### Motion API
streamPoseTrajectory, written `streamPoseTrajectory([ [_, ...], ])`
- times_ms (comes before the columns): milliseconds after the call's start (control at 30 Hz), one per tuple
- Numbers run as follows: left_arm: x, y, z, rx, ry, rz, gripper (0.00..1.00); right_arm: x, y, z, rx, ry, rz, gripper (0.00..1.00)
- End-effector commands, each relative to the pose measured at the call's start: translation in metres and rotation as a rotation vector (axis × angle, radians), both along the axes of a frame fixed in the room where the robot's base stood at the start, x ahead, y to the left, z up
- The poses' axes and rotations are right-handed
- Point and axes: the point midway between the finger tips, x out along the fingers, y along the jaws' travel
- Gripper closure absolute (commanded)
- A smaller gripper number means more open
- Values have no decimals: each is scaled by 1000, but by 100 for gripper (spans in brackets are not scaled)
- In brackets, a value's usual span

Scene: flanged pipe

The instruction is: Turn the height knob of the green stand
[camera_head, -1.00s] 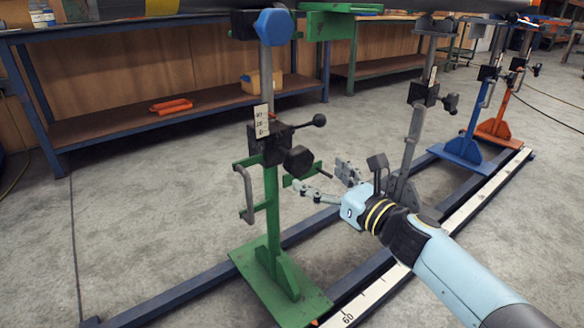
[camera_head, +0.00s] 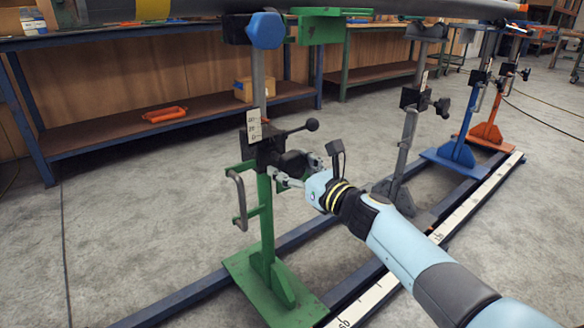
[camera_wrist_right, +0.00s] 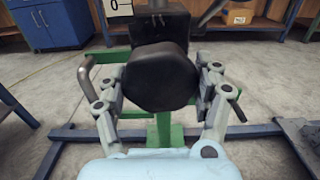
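The green stand (camera_head: 266,215) stands upright at centre-left in the head view. Its dark, many-sided knob (camera_wrist_right: 158,77) fills the middle of the right wrist view; in the head view it is partly hidden by my fingers. My right gripper (camera_wrist_right: 160,95) has one finger on each side of the knob, with the pads very close to its sides. Its fingers are still spread, and whether they touch the knob is hard to tell. The right gripper also shows in the head view (camera_head: 297,172). My left gripper is not in view.
A white scale (camera_head: 254,125) is on the post. A pipe (camera_head: 300,8) runs overhead. Grey (camera_head: 405,150), blue (camera_head: 465,125) and orange (camera_head: 495,105) stands are to the right.

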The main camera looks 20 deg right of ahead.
Motion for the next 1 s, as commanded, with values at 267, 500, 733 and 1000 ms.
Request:
streamPoseTrajectory([
  [267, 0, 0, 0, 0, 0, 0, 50, 0, 0, 0, 0, 0, 0, 67],
  [500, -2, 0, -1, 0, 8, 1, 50, 0, 0, -1, -19, -7, 0, 67],
  [733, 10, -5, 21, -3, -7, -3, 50, 0, -1, -3, -113, -40, 0, 67],
  [1000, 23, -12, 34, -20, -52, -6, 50, 0, -1, -4, -326, -116, 0, 67],
])
